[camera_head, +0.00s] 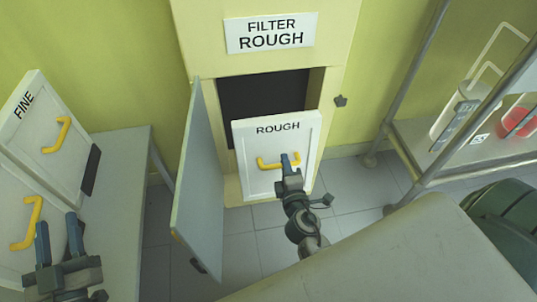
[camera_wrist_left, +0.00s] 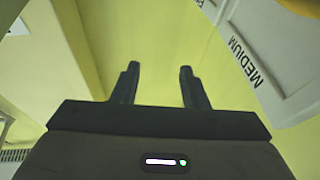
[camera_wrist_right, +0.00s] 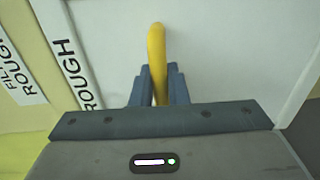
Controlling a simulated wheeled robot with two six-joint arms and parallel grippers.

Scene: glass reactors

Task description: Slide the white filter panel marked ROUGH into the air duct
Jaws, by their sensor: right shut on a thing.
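The white filter panel marked ROUGH (camera_head: 300,148) hangs upright in front of the air duct's dark opening (camera_head: 262,95), covering its lower right part. My right gripper (camera_head: 290,162) is shut on the panel's yellow handle (camera_head: 266,163); the right wrist view shows the handle (camera_wrist_right: 156,50) between the fingers (camera_wrist_right: 158,85). The duct (camera_head: 330,55) carries a FILTER ROUGH sign (camera_head: 271,33). Its door (camera_head: 200,180) stands open to the left. My left gripper (camera_head: 59,240) is open and empty near the left table; its fingers are apart in the left wrist view (camera_wrist_left: 158,88). Whether the panel touches the duct is unclear.
A white panel marked FINE (camera_head: 60,115) and another panel with a yellow handle (camera_head: 12,230) stand on the left table (camera_head: 122,185). A panel marked MEDIUM (camera_wrist_left: 262,50) shows in the left wrist view. A metal rack with glassware (camera_head: 450,115) stands right. A beige surface (camera_head: 400,260) lies in front.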

